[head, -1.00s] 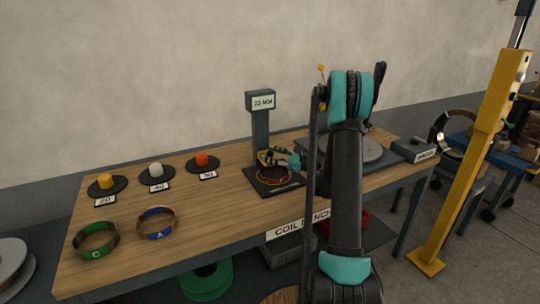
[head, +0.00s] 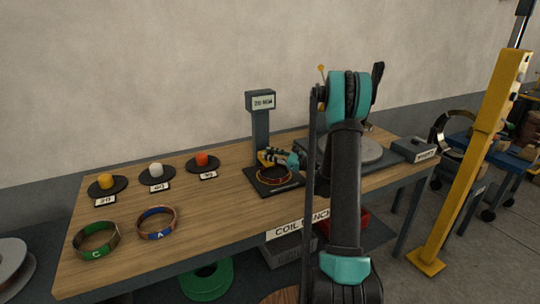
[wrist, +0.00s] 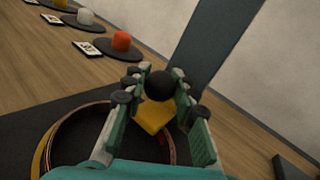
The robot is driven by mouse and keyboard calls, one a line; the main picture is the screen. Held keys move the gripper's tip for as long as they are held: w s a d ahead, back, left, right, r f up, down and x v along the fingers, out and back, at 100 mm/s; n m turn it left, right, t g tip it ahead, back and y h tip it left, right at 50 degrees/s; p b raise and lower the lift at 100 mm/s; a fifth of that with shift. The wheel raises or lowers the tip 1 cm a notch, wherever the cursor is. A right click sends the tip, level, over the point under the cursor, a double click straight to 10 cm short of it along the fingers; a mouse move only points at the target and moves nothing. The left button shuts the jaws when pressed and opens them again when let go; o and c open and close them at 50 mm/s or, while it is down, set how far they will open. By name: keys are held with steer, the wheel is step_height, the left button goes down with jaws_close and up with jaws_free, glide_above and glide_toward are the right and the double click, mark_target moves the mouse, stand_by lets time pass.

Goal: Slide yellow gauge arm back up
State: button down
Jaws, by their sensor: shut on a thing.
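The yellow gauge arm (head: 264,157) sticks out from the dark gauge post (head: 261,130) on the bench. In the wrist view, the yellow arm (wrist: 153,115) carries a round black knob (wrist: 160,86). My gripper (wrist: 157,80) is shut on the gauge arm, with its fingers on either side of the knob. In the head view, my gripper (head: 270,155) is at the post, just above a copper coil (head: 274,175) lying on the gauge's black base (head: 262,184).
Yellow, white and orange pegs on black discs stand at the back left. Coil C (head: 97,240) and coil A (head: 157,223) lie at the front left. A grey round plate (head: 362,151) is right of the gauge. A yellow post (head: 485,150) stands beyond the bench's right end.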

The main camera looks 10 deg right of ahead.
steer(key=shift+r, duration=3.45)
steer(key=c, duration=1.2)
jaws_free()
steer(key=shift+d, duration=0.1)
steer(key=v, duration=1.2)
steer(key=shift+s, duration=0.1)
